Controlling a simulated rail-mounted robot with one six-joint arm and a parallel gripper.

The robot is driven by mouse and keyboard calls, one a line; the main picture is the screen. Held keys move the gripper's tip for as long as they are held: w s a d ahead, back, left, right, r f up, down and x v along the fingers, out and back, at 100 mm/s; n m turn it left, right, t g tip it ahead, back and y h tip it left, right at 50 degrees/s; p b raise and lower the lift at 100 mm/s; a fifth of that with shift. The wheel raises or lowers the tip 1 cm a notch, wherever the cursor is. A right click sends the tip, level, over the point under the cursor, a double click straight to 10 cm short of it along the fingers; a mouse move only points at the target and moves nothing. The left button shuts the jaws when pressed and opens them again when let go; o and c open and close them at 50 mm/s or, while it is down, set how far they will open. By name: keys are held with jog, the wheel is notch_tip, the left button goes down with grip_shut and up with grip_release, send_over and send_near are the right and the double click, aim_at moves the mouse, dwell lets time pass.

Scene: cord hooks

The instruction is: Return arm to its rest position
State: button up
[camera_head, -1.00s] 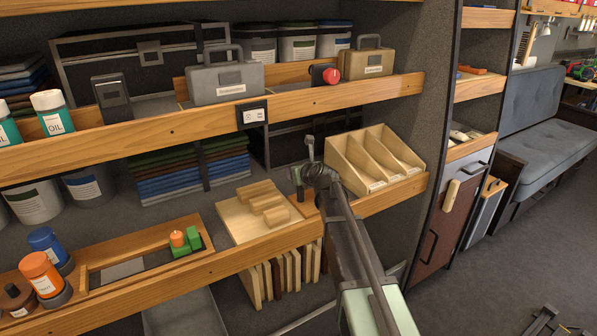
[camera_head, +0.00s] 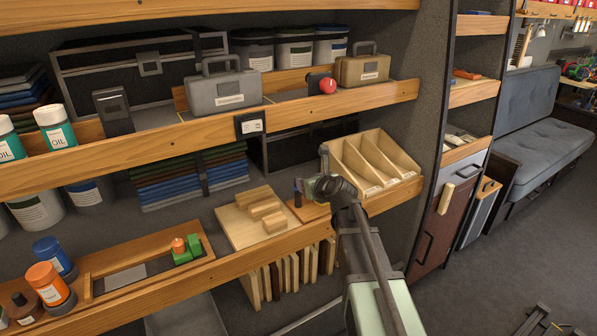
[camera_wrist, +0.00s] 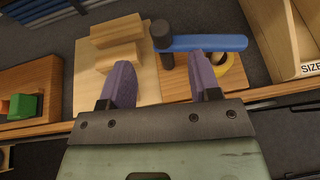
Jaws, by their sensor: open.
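My arm reaches up from the lower right of the head view to the lower shelf. My gripper (camera_wrist: 162,84) shows in the wrist view with its two purple fingers spread apart and nothing held between them. Past the fingertips lies a blue bar (camera_wrist: 215,43) with a dark rounded post (camera_wrist: 163,38) at its left end. A yellow ring (camera_wrist: 232,62) is partly hidden under the bar and the right finger. These lie over a small wooden board (camera_wrist: 180,86). In the head view the fingers are too small and overlapped by the arm to make out.
Left of the small board is a pale board with wooden blocks (camera_head: 262,210). A wooden divided organizer (camera_head: 375,160) stands just right of my wrist. The shelf's front lip (camera_head: 190,275) runs below, and the upper shelf edge (camera_head: 345,100) above. Open floor (camera_head: 480,280) lies to the right.

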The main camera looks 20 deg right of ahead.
jog(key=s+a+f+n+g+p, duration=0.15)
jog(key=s+f+n+g, duration=0.35)
jog(key=n, duration=0.6)
jog(key=s+a+f+n+g, duration=0.1)
jog(key=s+a+n+g, duration=0.15)
jog(key=s+n, duration=0.6)
jog(key=s+a+n+g+h+p, duration=0.1)
jog(key=s+a+n+g+p, duration=0.1)
jog(key=s+n, duration=0.5)
jog(key=s+a+r+n+g+h+p, duration=0.1)
jog(key=s+n+g+p, duration=0.1)
jog(key=s+n, duration=0.5)
jog(key=shift+s+a+g+h, duration=0.2)
jog(key=shift+a+g+h, duration=0.15)
jog(key=shift+g, duration=0.5)
jog(key=shift+a, duration=0.1)
